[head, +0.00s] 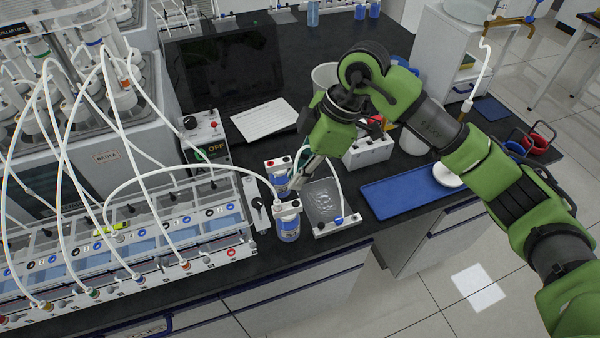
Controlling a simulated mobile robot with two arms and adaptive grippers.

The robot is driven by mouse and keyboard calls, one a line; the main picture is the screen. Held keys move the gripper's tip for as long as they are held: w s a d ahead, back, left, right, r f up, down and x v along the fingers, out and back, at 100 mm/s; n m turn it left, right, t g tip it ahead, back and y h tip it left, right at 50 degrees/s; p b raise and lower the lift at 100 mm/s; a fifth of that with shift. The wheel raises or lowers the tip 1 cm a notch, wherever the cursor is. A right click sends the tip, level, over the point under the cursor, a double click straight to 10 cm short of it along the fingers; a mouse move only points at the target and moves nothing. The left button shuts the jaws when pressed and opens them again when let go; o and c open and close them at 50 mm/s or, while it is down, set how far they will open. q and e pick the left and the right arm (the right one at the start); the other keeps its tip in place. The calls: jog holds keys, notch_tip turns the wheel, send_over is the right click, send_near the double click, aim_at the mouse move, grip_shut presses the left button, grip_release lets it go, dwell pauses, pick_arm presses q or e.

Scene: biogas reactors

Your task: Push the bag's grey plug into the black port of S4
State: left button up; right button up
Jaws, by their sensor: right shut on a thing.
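Two bottles with blue contents and pale tops stand on the dark bench, a rear one (277,172) and a front one (288,222). I cannot read which is S4, and the black port is too small to make out. The grey bag (324,199) lies on a pale stand to their right. Its white tube (338,182) loops up behind my right gripper. My right gripper (297,182) points down between the bottles and the bag, shut on the tube's end. The grey plug itself is mostly hidden at the fingertips. My left gripper is out of view.
A long rack (130,255) with several white tubes fills the left, and one tube arches to the front bottle. A control box (206,135) stands behind. A blue tray (408,191) and a white box (368,151) lie right. The bench's front edge is close.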

jog(key=shift+f, duration=0.15)
jog(key=b, duration=0.3)
send_over(293, 204)
jog(key=d, duration=0.1)
jog(key=shift+w+d+f, duration=0.1)
jog(key=shift+f, duration=1)
jog(key=shift+d+f, duration=0.1)
jog(key=shift+f, duration=1.1)
jog(key=shift+f, duration=0.45)
jog(key=shift+f+b, duration=0.45)
jog(key=shift+f, duration=0.25)
dwell(0.5)
jog(key=o, duration=0.8)
jog(key=shift+o, duration=0.2)
jog(key=shift+r, duration=0.1)
